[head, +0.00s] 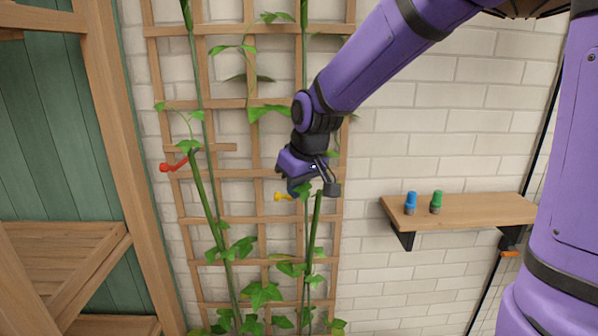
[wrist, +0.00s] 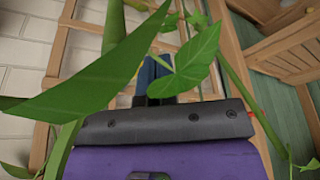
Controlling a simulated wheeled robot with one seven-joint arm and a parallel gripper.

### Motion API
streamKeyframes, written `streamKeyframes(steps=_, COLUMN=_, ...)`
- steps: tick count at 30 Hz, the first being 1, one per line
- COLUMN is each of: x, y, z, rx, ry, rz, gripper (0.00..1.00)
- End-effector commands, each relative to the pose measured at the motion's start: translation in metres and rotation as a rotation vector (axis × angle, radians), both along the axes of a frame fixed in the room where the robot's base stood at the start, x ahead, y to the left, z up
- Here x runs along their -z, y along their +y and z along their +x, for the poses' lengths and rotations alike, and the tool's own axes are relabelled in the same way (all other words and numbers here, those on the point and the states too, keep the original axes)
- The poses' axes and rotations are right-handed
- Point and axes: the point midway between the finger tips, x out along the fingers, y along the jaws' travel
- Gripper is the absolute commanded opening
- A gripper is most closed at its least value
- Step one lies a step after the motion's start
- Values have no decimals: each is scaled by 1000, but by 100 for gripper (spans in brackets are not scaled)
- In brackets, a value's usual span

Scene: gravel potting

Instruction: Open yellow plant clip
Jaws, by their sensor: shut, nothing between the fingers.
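The small yellow plant clip (head: 283,196) shows in the head view on the trellis, left of the right-hand plant stem (head: 313,240). My gripper (head: 293,187) is just above and beside it; I cannot tell whether they touch. In the wrist view my gripper's dark fingers (wrist: 152,76) are together with nothing seen between them. Large green leaves (wrist: 100,85) partly cover the fingers there.
A red clip (head: 173,165) is on the left of the wooden trellis (head: 247,104), near the left stem (head: 203,190). A wall shelf (head: 470,212) at right holds a blue item (head: 411,203) and a green item (head: 436,202). A wooden frame (head: 120,160) stands at left.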

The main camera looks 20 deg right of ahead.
Motion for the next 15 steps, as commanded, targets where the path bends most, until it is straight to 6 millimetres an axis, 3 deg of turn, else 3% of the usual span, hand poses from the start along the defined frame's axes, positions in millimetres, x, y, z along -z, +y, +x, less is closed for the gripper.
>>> streamKeyframes(steps=4, x=27, y=3, z=8, rx=0, ry=4, rz=0, gripper=0)
streamKeyframes(steps=9, x=27, y=11, z=31, rx=-2, ry=1, rz=0, gripper=0)
streamKeyframes(steps=15, x=28, y=15, z=43, rx=-1, ry=1, rz=0, gripper=0)
